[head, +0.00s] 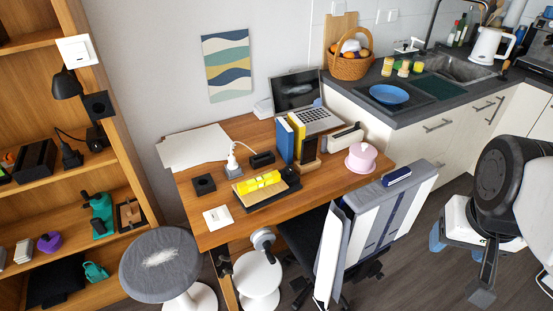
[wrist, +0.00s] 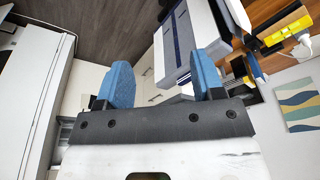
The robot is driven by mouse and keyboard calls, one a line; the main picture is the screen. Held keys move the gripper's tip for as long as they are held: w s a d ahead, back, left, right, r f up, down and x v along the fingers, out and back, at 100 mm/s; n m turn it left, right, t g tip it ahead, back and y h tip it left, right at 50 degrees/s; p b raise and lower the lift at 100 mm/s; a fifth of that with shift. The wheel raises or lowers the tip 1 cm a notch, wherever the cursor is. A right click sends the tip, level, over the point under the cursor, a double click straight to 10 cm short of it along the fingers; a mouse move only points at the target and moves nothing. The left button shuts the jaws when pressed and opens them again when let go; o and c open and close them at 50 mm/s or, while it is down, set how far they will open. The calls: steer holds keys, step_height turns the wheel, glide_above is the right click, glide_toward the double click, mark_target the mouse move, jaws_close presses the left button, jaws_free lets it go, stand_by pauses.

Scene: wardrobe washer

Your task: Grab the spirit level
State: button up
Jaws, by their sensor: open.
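A bright yellow bar-like object (head: 257,182), which looks like the spirit level, lies on a dark and wooden board on the desk. Its details are too small to confirm. A yellow piece also shows at the upper right of the wrist view (wrist: 285,28), but I cannot tell if it is the same object. My gripper (head: 452,240) is low at the right of the head view, well away from the desk. In the wrist view (wrist: 160,62) its two blue fingers stand wide apart with nothing between them.
The desk (head: 210,235) also holds a laptop (head: 297,92), upright blue and yellow books, a pink round box (head: 361,157) and a power strip. A grey-white striped chair back (head: 385,215) stands between my gripper and the desk. A grey stool (head: 160,262) stands at left.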

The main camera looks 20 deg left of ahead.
steer(key=w+a+f+n+g+h, duration=0.1)
steer(key=w+a+n+h, duration=0.1)
steer(key=w+a+n, duration=0.35)
steer(key=w+a+f+n+g+h, duration=0.1)
steer(key=w+a+n+h, duration=0.1)
steer(key=w, duration=0.7)
steer(key=n+t+h, duration=0.4)
steer(key=n+h, duration=0.1)
steer(key=n, duration=0.8)
glide_above(247, 183)
steer(key=s+d, duration=0.3)
steer(key=d, duration=1)
step_height(247, 183, down, 16)
steer(key=r, duration=0.1)
steer(key=s+a+f+n+t, duration=0.1)
steer(key=a+f+n+t, duration=0.1)
steer(key=a+f, duration=0.4)
steer(key=s+a+f+n+t, duration=0.1)
steer(key=a+f+n+t, duration=0.2)
steer(key=a, duration=0.8)
step_height(247, 183, down, 3)
steer(key=shift+a+r+n, duration=0.1)
steer(key=shift+a+n, duration=0.3)
steer(key=shift+n, duration=0.45)
steer(key=shift+d, duration=0.1)
steer(key=shift+x, duration=1.15)
steer(key=shift+w+d, duration=0.1)
